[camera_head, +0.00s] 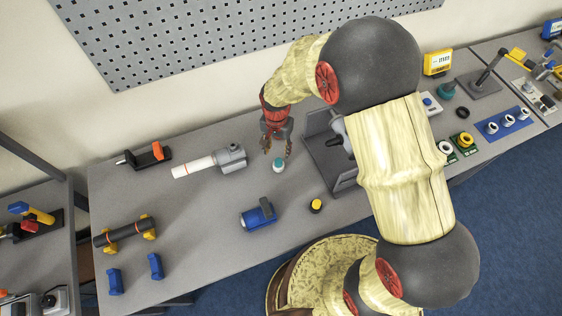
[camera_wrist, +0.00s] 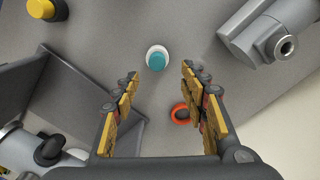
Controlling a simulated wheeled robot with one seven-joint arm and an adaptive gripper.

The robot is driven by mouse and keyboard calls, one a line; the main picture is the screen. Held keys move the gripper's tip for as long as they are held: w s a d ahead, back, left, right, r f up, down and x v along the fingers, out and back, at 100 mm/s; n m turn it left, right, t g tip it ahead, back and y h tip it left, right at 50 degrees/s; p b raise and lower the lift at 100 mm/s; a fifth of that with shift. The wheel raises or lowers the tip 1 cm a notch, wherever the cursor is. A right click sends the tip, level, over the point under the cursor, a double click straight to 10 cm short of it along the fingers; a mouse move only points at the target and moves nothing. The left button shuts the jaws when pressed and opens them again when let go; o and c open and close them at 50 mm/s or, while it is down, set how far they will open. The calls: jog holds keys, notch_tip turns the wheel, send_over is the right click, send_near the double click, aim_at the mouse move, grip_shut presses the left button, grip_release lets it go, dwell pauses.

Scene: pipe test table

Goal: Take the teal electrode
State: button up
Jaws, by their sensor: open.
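The teal electrode (camera_head: 278,166) is a small round piece with a white part and a teal part. It stands on the grey table just in front of my gripper (camera_head: 277,150) in the head view. In the wrist view the teal electrode (camera_wrist: 157,59) lies just beyond the fingertips, roughly in line with the gap between them. My gripper (camera_wrist: 160,74) is open and empty, its fingers pointing down at the table. No contact with the electrode is visible.
A dark piece with an orange ring (camera_wrist: 181,114) shows between the fingers, nearer the palm. A grey-and-white pipe fitting (camera_head: 212,163) lies left of my gripper. A grey bracket (camera_head: 325,150) stands close on the right. A yellow-topped knob (camera_head: 316,205) and blue clamp (camera_head: 257,214) are nearer the front edge.

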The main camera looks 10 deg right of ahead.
aim_at(279, 161)
jog(key=shift+d+f, duration=0.25)
jog(key=shift+f, duration=0.65)
notch_tip(279, 161, down, 6)
jog(key=shift+s+a+r, duration=0.1)
jog(key=shift+s, duration=0.05)
jog(key=c, duration=0.4)
jog(key=c, duration=0.7)
jog(key=shift+o, duration=0.2)
jog(key=shift+r, duration=0.1)
